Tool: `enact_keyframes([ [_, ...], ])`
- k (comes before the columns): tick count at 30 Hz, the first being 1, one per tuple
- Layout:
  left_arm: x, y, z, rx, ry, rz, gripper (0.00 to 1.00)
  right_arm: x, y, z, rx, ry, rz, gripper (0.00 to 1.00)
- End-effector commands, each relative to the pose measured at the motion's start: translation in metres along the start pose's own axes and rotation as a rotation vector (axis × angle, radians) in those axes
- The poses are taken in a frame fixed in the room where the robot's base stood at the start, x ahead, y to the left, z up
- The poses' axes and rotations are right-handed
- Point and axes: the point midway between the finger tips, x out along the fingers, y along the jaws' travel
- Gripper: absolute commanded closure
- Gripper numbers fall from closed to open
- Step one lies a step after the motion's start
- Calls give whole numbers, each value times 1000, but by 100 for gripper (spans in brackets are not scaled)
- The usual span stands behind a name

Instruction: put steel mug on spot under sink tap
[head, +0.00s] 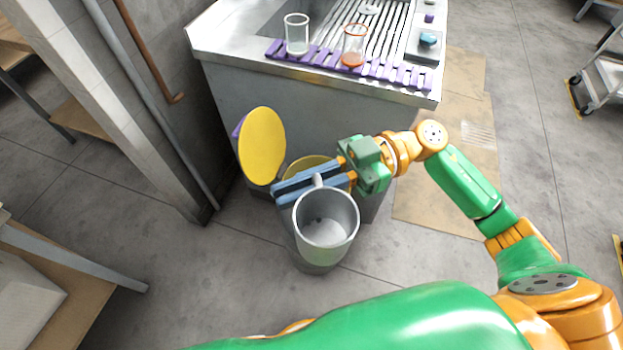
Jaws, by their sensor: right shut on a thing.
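The steel mug (326,232) is a grey metal cup, its open top facing up toward me, in the middle of the head view. My right gripper (279,193) reaches in from the right and is shut on the mug at its far side, where a small part of the handle shows between the blue fingers. The mug hangs in front of the sink unit (225,85), below its top. The sink basin (285,17) shows at the top edge. I cannot make out the tap or the spot under it. My left gripper is not in view.
A purple slatted strip (400,76) lies along the counter's near edge. A clear glass (297,35) and a glass with orange-red contents (354,47) stand on it. A wall with pipes is on the left.

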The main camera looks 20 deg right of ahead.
Motion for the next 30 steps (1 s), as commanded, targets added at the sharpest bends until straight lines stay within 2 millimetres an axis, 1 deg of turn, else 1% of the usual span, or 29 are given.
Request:
enact_keyframes([
  [1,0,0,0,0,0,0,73,4,4,2,-2,1,-46,100],
  [6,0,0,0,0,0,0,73,18,11,16,-2,-10,-224,100],
  [10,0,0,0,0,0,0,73,22,14,22,-2,-14,-295,100],
  [13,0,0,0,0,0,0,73,22,14,24,-2,-15,-303,100],
  [17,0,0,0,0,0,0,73,13,10,17,-2,-15,-214,100],
  [20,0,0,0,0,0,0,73,1,3,5,1,-12,-80,100],
  [24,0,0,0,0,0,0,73,-18,-5,-15,7,-3,144,100],
  [27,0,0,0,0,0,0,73,-27,-8,-25,6,7,252,100],
  [30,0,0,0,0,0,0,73,-33,-9,-32,4,20,316,100],
])
